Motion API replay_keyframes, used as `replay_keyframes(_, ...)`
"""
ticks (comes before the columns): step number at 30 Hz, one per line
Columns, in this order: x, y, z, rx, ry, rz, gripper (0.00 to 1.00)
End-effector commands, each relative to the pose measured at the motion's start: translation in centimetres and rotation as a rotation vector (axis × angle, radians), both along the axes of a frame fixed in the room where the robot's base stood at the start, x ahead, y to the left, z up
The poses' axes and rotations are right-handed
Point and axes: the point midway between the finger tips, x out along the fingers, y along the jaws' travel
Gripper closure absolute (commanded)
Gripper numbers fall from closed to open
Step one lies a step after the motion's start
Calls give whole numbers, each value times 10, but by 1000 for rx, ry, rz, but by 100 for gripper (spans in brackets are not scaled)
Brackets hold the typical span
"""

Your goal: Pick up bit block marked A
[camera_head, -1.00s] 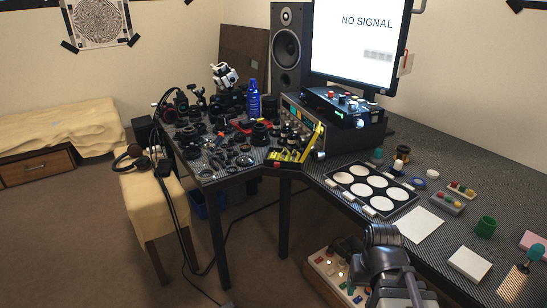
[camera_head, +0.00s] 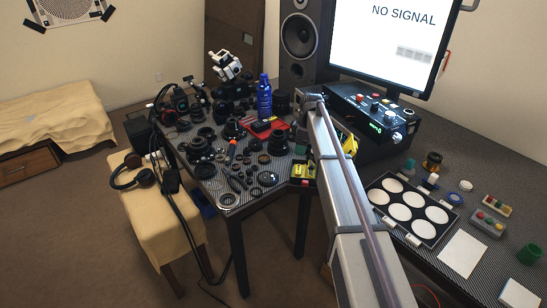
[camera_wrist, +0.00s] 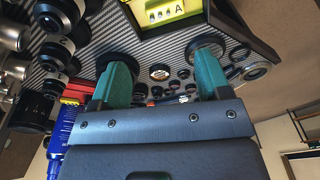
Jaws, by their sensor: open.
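In the wrist view, the yellow bit block marked A (camera_wrist: 178,22) is at the top edge, partly cut off. Several bits show in a dark slot beside the letter. My gripper (camera_wrist: 160,57) is open, with two teal fingers apart and nothing held between them. The block lies beyond the fingertips, not touching them as far as I can see. In the head view, yellow parts (camera_head: 303,170) show at the desk corner, partly hidden behind my arm.
Dark lens rings and barrels crowd the patterned desk (camera_wrist: 235,30) around the fingers. A blue spray can (camera_head: 264,97) and a red tray (camera_head: 272,130) stand behind. A black tray with white discs (camera_head: 405,205) lies to the right, below the monitor (camera_head: 400,40).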

Motion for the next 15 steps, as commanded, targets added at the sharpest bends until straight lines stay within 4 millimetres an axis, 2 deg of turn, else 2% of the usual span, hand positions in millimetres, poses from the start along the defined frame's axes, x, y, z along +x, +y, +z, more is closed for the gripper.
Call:
replay_keyframes(3, -3, 0, -1, 0, -14, 114, 30)
replay_keyframes(8, -3, 0, -3, -1, -18, 145, 30)
replay_keyframes(11, -3, 1, -17, -1, -18, 144, 30)
replay_keyframes(15, -2, 4, -48, -1, -18, 143, 30)
